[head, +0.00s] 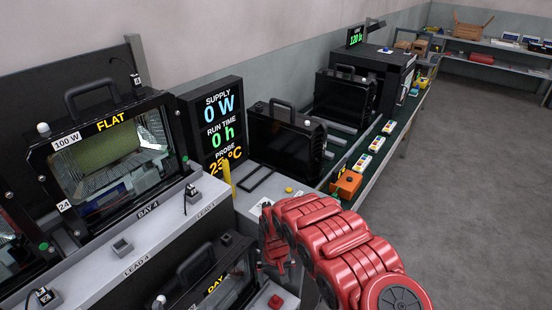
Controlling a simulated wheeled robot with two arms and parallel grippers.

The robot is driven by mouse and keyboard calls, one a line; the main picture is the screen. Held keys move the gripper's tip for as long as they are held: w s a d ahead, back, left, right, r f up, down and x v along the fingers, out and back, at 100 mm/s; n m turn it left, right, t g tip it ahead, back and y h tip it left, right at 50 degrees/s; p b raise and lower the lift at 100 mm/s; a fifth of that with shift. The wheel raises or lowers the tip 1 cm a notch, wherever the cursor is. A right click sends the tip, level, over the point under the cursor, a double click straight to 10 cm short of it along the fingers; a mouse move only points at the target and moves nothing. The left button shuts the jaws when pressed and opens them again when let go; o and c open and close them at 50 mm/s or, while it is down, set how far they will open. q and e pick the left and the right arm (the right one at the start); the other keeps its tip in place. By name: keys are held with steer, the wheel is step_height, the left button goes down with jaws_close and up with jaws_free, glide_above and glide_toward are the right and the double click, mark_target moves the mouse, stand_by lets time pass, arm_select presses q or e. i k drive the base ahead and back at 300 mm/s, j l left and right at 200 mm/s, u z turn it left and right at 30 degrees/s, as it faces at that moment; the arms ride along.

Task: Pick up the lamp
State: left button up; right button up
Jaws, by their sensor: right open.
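Several black floodlight lamps with carry handles are in the head view; I cannot tell which one the task means. The nearest lamp (112,155), marked "FLAT" and "100 W", stands upright on the grey shelf at left, its glass front showing a yellowish panel. Another lamp (287,140) stands on the bench in the middle, and a third (343,98) stands farther back. A lower lamp (222,280) marked "DAY" is partly cut off at the bottom. My right gripper (275,258) is open and empty, pointing down right of the lower lamp, partly hidden by its own red arm.
A black display (212,122) reads "0 W", "0 h" and about 25 °C. An orange box (347,184) and several small coloured-button units (363,161) lie along the green bench. Open grey floor (470,190) is at right. Shelves (500,52) stand at the far wall.

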mark_target(222, 274)
steer(key=k, duration=1)
